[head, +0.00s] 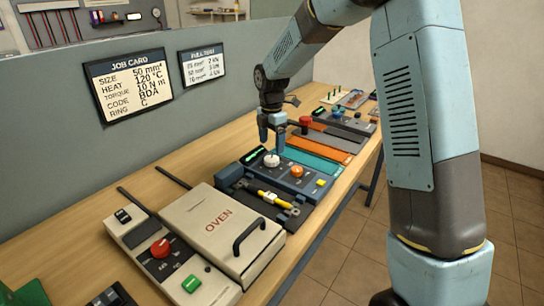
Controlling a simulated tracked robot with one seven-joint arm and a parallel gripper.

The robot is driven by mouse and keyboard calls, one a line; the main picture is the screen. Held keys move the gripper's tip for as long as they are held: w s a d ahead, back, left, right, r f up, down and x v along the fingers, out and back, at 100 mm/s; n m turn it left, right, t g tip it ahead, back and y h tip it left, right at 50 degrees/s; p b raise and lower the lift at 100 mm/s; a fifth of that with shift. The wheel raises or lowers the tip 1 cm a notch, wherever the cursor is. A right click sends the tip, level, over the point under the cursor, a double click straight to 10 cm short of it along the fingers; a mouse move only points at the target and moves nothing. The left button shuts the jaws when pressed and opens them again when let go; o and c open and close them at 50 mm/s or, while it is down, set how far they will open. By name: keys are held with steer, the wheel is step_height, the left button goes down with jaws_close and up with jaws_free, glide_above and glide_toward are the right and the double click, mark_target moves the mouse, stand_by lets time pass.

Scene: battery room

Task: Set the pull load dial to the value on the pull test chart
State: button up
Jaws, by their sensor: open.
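The pull test chart (202,65) hangs on the grey partition; its rows are too small to read surely. The job card (127,85) beside it reads size 50 mm², heat 120 °C, torque 10 N m, code BDA, ring C. A blue-grey tester (285,178) on the bench carries a white dial (271,161), an orange knob (296,172), a yellow button (320,183) and a small green display (254,155), unreadable here. My gripper (271,147) points down, open, with its fingers just above or around the white dial; I cannot tell whether they touch it.
A yellow-bodied piece (272,198) lies across the tester's dark front bed. The oven (215,228) with its black handle stands nearer, beside a panel with a red knob (160,248). Teal (310,160) and orange (328,142) stations lie beyond. The floor at right is clear.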

mark_target(271, 158)
steer(key=shift+f, duration=3)
steer(key=shift+c, duration=0.3)
steer(key=c, duration=1)
